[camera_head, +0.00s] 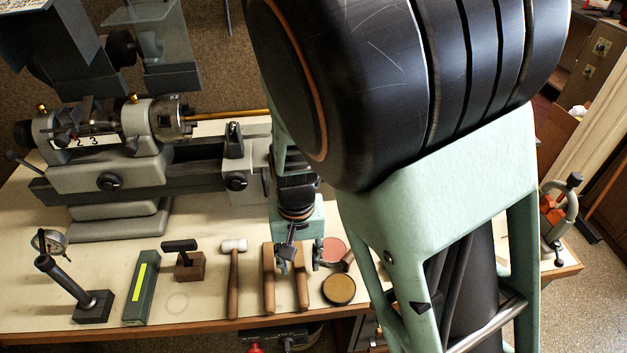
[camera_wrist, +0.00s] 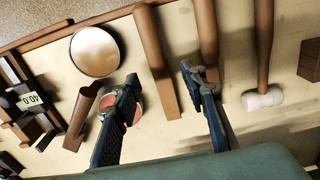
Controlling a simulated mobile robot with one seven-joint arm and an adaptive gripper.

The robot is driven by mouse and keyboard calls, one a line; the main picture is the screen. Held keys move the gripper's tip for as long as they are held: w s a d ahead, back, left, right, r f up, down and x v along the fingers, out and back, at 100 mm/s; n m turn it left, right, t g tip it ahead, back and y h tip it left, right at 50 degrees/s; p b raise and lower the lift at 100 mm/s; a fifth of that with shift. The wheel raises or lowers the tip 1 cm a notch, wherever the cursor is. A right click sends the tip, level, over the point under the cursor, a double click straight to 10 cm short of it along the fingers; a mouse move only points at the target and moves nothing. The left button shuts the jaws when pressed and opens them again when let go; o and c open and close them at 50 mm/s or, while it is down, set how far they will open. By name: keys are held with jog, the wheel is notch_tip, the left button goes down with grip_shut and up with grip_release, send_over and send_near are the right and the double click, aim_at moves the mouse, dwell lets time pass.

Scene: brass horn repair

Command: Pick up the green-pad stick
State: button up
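Two plain brown wooden sticks lie side by side on the bench, a left one (camera_head: 268,283) and a right one (camera_head: 302,290) in the head view. No green pad shows on either, so I cannot tell which is the green-pad stick. My gripper (camera_head: 301,261) is open and empty, pointing down over the far ends of the sticks. In the wrist view, one stick (camera_wrist: 157,65) lies between the open fingers (camera_wrist: 160,78), and the other (camera_wrist: 207,38) is partly hidden behind the right finger. No contact with the fingers is visible.
A white-headed mallet (camera_head: 234,270) lies left of the sticks. A round tin (camera_head: 339,289), a pink disc (camera_head: 334,246) and a short brown piece (camera_wrist: 84,115) lie on the other side. A lathe (camera_head: 130,165) stands behind; a green box (camera_head: 140,300) lies farther left.

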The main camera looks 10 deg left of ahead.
aim_at(300, 270)
notch_tip(300, 270, down, 4)
jog(key=shift+s+d+r, duration=0.1)
jog(key=shift+s, duration=0.05)
grip_shut()
